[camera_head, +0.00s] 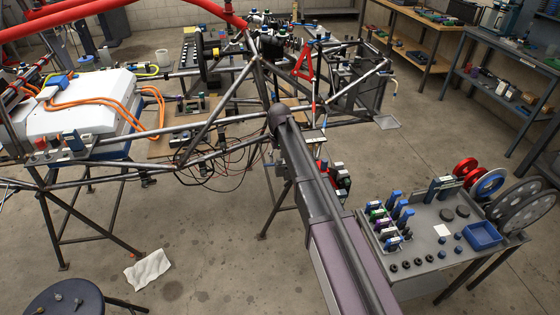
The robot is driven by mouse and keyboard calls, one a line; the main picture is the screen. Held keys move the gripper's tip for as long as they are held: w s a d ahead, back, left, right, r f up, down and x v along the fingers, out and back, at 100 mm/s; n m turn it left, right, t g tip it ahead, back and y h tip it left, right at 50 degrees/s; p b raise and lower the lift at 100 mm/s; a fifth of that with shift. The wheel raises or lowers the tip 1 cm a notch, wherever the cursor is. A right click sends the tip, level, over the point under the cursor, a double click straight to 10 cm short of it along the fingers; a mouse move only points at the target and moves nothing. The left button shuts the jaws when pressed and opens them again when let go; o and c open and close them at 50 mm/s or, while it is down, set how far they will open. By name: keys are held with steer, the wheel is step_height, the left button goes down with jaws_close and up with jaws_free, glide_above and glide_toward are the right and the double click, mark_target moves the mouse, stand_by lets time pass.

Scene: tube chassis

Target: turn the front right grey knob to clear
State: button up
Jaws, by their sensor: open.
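A tube chassis (215,142) on trestle stands fills the left and middle of the head view. I cannot pick out the front right grey knob; small parts on the chassis are too small to tell apart, and some lie behind my arm. My arm reaches from the bottom edge up to the chassis's near right side, ending in a dark rounded joint. My gripper does not show; it is hidden beyond that joint.
A white box (80,105) with orange cables sits at the chassis's left. Loose wires hang below its middle. A grey parts table (440,267) stands right of my arm. A stool (72,297) and a white cloth (148,268) are at lower left. Workbenches line the back right.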

stand_by(0.3)
jaws_close()
steer(key=shift+m, duration=0.5)
steer(key=m, duration=1.2)
steer(key=shift+m, duration=0.3)
steer(key=m, duration=0.4)
steer(key=shift+s, duration=0.1)
steer(key=shift+m, duration=0.3)
